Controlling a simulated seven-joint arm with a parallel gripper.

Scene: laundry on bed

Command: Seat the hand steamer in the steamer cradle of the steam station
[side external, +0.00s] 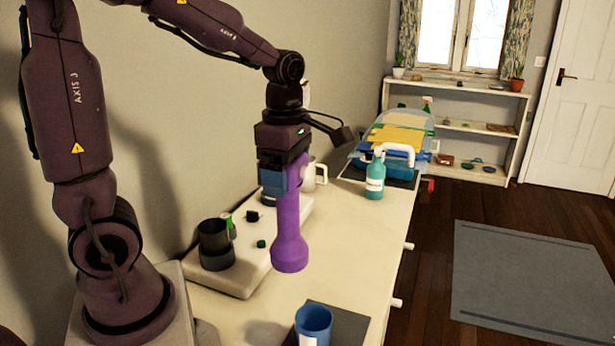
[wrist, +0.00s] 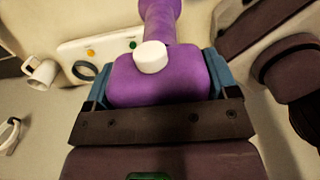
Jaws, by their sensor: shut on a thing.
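The purple hand steamer (side external: 288,225) hangs upright with its wide round end down. In the side view it is in front of the white steam station (side external: 240,285) and looks raised above it. My gripper (side external: 281,178) is shut on its upper body; the wrist view shows blue finger pads on both sides of the purple body (wrist: 125,82), which has a white knob. A dark open cup (side external: 215,238), apparently the steamer cradle, stands at the station's near end, to the left of the steamer and apart from it. The steamer hides part of the station.
A blue cup (side external: 314,322) stands on a dark mat at the counter's front. A white mug (side external: 317,176) is behind the steamer. A teal spray bottle (side external: 375,177) and a rack of folded cloth (side external: 395,138) are farther back. The counter's right side is fairly clear.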

